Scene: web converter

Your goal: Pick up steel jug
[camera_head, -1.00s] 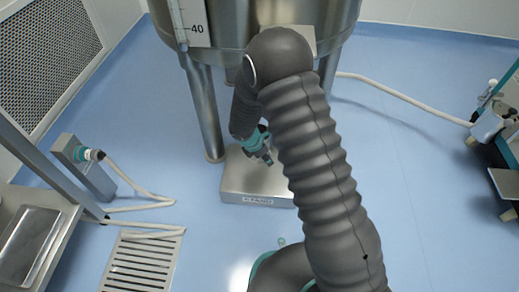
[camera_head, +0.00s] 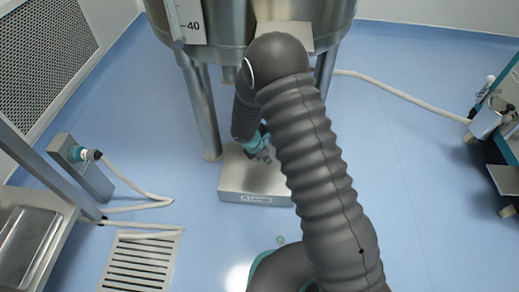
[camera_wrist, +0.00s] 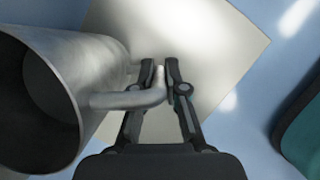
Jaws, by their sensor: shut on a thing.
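The steel jug (camera_wrist: 85,65) is a grey metal cylinder at the left of the wrist view, with its dark open mouth toward the lower left. Its bent handle (camera_wrist: 130,99) reaches right, between the two fingers of my gripper (camera_wrist: 160,68). My gripper is shut on this handle. In the head view my gripper (camera_head: 262,153) is low over the back of a steel step (camera_head: 245,183). The jug is hidden behind my arm there. I cannot tell whether the jug touches the step.
A large steel tank (camera_head: 225,22) on metal legs stands behind the step. A bench (camera_head: 50,228) is at the left, near a floor grate (camera_head: 143,262) and hose (camera_head: 140,188). At right, a cart (camera_head: 505,165) carries a metal container (camera_head: 486,121). Blue floor (camera_head: 425,190) is clear between.

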